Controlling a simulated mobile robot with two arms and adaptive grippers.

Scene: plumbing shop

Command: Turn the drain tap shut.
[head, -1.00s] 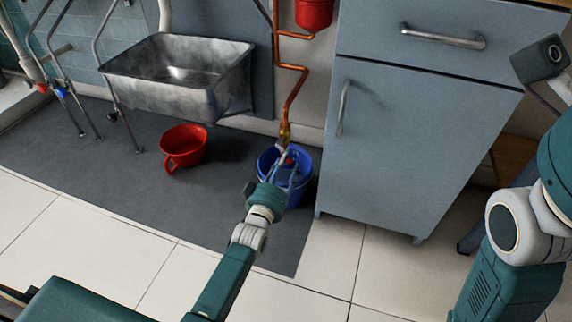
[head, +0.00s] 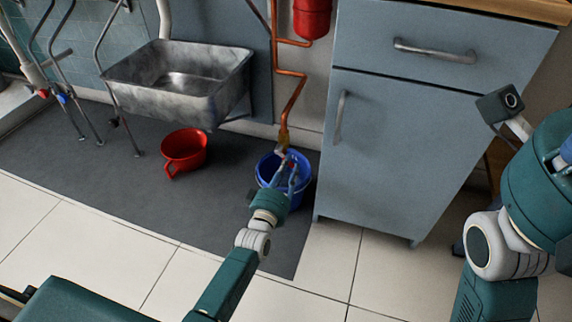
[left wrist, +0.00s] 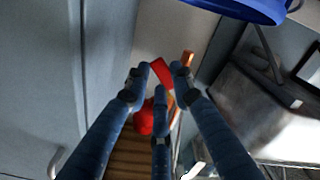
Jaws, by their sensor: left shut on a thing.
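The drain tap (head: 284,138) is at the lower end of a copper pipe, above a blue bucket (head: 264,171). My left gripper (head: 290,162) is at the tap, over the bucket. In the left wrist view its blue fingers (left wrist: 160,80) are shut on the tap's red handle (left wrist: 159,72), with a copper piece (left wrist: 188,58) beside it. The fingers hide part of the handle, and its exact angle is hard to tell. The bucket's rim also shows in the left wrist view (left wrist: 250,14). My right arm is at the right, its gripper out of view.
A grey cabinet (head: 400,155) stands close to the right of the bucket. A metal sink (head: 175,85) is at the left, with a red pot (head: 184,150) on the dark mat (head: 90,165) below it. A red vessel (head: 312,18) is above the pipe.

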